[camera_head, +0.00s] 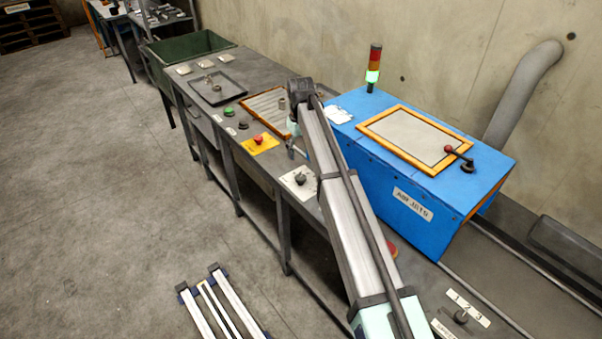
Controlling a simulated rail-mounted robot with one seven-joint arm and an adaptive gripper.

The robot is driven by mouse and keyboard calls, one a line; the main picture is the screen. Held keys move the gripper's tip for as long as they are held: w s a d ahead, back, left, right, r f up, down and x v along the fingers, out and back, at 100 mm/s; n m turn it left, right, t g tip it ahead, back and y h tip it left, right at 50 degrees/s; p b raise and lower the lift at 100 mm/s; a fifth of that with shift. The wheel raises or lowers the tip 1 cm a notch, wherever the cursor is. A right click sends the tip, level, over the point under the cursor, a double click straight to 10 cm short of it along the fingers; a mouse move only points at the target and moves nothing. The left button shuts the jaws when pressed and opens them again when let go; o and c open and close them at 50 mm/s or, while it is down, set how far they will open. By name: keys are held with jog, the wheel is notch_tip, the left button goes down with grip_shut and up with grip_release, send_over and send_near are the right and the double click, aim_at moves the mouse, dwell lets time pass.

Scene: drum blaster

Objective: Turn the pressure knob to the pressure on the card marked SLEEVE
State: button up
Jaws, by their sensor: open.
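A dark knob (300,179) sits on a white dial plate on the bench front, just left of my arm. Its marks are too small to read. Another dark knob (461,316) stands at the lower right, beside a white strip marked 1 2 3. A white card (338,115) lies on the left end of the blue cabinet; its writing is unreadable, so I cannot tell whether it says SLEEVE. My gripper (294,150) shows only in part beside my arm, above and behind the dial plate. It is open and apart from the knob; my arm hides much of it.
The blue cabinet (407,205) has an orange-framed window and red-ended handle. A red stop button (258,140) on a yellow plate, a green button (229,111), and a dark tray (213,89) lie along the bench. A lit signal tower (373,72) stands behind.

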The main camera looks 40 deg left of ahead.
aim_at(301, 177)
notch_tip(301, 177, down, 12)
jog(key=p, duration=0.3)
jog(key=c, duration=1.1)
